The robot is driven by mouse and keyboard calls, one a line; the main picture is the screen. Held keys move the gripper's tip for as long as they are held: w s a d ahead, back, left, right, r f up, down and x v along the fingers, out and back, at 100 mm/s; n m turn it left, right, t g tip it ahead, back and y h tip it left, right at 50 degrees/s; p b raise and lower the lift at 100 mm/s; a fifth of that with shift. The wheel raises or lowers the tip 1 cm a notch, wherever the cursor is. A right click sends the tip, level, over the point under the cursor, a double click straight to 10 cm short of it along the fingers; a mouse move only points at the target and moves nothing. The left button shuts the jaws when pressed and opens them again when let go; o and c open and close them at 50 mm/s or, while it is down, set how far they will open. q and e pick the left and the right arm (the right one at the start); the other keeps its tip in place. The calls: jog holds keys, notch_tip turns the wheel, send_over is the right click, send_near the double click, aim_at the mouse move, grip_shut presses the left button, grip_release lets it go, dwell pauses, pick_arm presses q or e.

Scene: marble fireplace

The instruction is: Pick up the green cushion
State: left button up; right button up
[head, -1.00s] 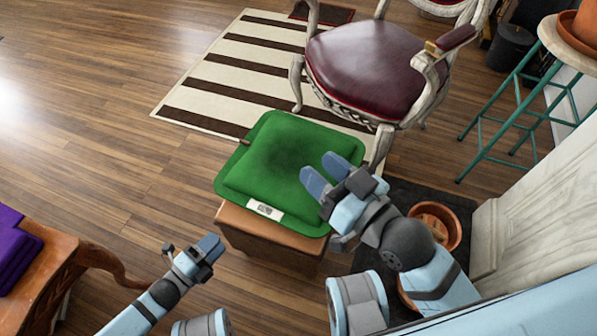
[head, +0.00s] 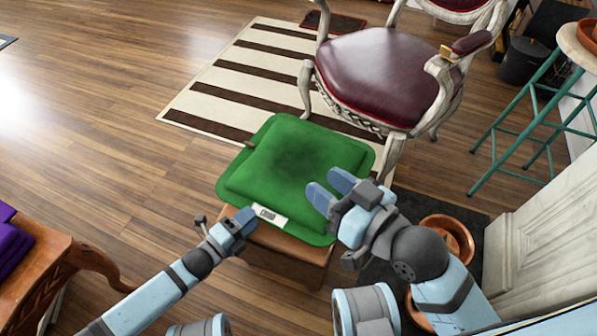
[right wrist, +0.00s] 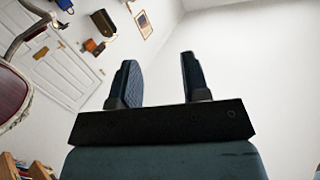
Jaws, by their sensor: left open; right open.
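The green cushion (head: 296,163) lies flat on a brown wooden stool (head: 282,246) in the middle of the head view, with a white label on its near edge. My left gripper (head: 240,222) is open at the cushion's near left edge, beside the label; I cannot tell whether it touches. My right gripper (head: 328,191) is open and appears over the cushion's right side, its fingers pointing up and left in the picture. In the right wrist view the fingers (right wrist: 157,80) are spread with nothing between them.
A dark red armchair (head: 375,72) stands just behind the cushion on a striped rug (head: 235,85). Terracotta pots (head: 447,238) sit right of the stool. A wooden table (head: 40,262) with purple cloth (head: 14,245) is at left. A green-legged stool (head: 530,135) stands at right. The left floor is clear.

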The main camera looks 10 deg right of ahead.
pick_arm(q)
jog(key=x, duration=0.2)
jog(key=shift+w+d, duration=0.25)
jog(key=shift+r, duration=0.1)
grip_shut()
pick_arm(e)
jog(key=shift+w+d+n+t, duration=0.2)
jog(key=shift+w+n+t, duration=0.1)
jog(key=shift+n+t, duration=0.1)
pick_arm(q)
jog(key=shift+r, duration=0.4)
notch_tip(320, 180, up, 4)
jog(key=shift+r+p, duration=0.1)
jog(key=shift+p, duration=1)
pick_arm(e)
notch_tip(320, 180, up, 9)
jog(key=s+m+t+p, duration=0.1)
jog(key=m+t+p, duration=0.15)
jog(key=p, duration=0.35)
pick_arm(q)
notch_tip(320, 180, up, 21)
jog(key=p, duration=0.5)
jog(key=shift+p, duration=0.4)
pick_arm(e)
jog(key=s+d+f+g+h, duration=0.1)
jog(key=d+f+g+h, duration=0.2)
jog(key=f, duration=0.6)
jog(key=shift+d+g+h, duration=0.4)
jog(key=shift+d+g, duration=0.15)
jog(key=shift+d, duration=0.05)
